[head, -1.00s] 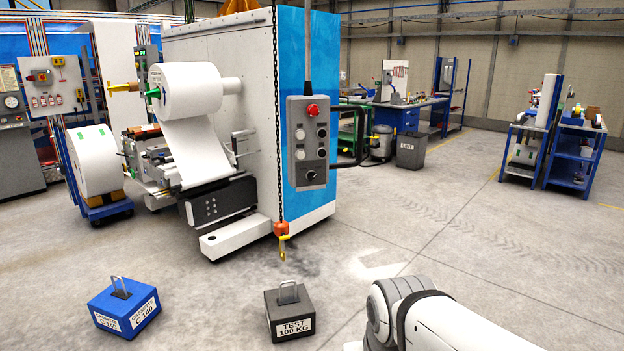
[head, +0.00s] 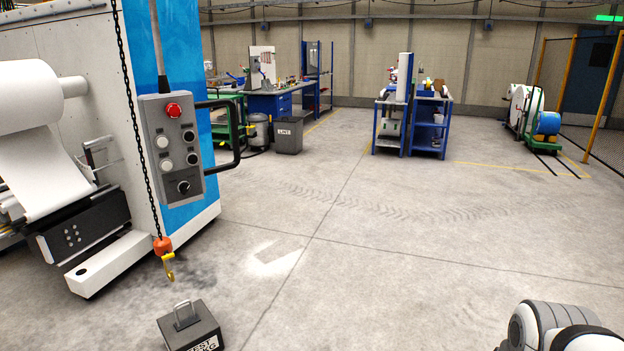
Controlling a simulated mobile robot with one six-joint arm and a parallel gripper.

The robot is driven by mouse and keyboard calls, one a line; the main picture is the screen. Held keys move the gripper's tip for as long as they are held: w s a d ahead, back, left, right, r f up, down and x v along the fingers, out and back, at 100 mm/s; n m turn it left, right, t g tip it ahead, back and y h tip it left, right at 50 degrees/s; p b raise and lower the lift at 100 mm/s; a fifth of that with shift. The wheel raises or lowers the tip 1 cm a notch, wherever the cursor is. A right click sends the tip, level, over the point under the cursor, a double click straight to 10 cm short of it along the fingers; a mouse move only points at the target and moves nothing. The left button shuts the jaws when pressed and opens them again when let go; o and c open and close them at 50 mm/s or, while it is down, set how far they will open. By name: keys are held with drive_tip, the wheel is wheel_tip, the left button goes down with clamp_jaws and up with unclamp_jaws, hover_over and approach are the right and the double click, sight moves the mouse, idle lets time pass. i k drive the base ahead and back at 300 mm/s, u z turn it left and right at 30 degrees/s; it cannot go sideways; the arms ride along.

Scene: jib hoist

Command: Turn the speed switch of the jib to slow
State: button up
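The jib's grey control pendant (head: 172,150) hangs at the left of the head view, in front of the white and blue machine. It has a red button (head: 174,110) at the top, several white and black buttons below, and a dark rotary knob (head: 184,187) at the bottom. The knob's setting is too small to read. A black handle (head: 236,140) sticks out to the pendant's right. My gripper is not in view; only part of my arm shows at the bottom right.
A chain with an orange and yellow hook (head: 165,256) hangs just left of the pendant. A dark test weight (head: 190,328) stands on the floor below the hook. The white machine (head: 92,60) fills the left.

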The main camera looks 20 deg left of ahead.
sight(185, 187)
drive_tip(key=z, duration=0.7)
drive_tip(key=k, duration=1.05)
drive_tip(key=u, duration=1.7)
drive_tip(key=i, duration=1)
drive_tip(key=u, duration=0.1)
